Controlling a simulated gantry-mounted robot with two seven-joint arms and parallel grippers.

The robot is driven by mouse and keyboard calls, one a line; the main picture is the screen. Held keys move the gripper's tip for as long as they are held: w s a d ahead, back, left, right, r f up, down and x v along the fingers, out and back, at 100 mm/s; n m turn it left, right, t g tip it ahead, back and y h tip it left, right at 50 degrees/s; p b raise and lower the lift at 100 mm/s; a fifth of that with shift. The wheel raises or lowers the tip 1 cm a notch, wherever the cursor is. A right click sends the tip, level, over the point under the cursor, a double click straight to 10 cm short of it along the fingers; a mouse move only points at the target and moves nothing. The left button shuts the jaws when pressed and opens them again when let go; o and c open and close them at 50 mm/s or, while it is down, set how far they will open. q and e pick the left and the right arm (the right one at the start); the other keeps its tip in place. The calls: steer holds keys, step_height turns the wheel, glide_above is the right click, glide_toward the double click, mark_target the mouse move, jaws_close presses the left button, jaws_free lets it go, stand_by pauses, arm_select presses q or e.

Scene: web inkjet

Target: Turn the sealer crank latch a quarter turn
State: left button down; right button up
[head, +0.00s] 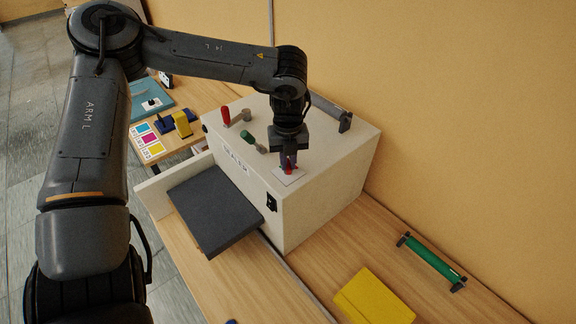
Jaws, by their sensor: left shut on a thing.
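The sealer (322,205) is a large pale box labelled "SEALER" on the wooden bench. On its top, near the front edge, a small red latch (288,170) stands on a white square plate (290,178). My left gripper (288,163) points down over this plate and is shut on the red latch. The fingers cover part of the latch, so its exact angle is hard to tell. A red-handled crank (226,116) and a green-handled crank (247,137) are also on the top, to the left of my gripper. My right gripper is not in view.
A dark flat pad (214,207) lies in front of the sealer. A dark bar (330,108) is at the top's back. A yellow block (373,299) and a green roller (432,262) lie at right. Colour cards (147,140) and a yellow-and-blue item (181,124) are at left.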

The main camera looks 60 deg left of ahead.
mark_target(288, 164)
arm_select(q)
steer(key=n+b, duration=0.2)
steer(key=n, duration=0.2)
steer(key=shift+f, duration=0.1)
steer(key=shift+n+b, duration=0.5)
steer(key=shift+n, duration=0.7)
steer(key=c, duration=1.1)
jaws_free()
steer(key=shift+c, duration=0.2)
step_height(288, 164, up, 11)
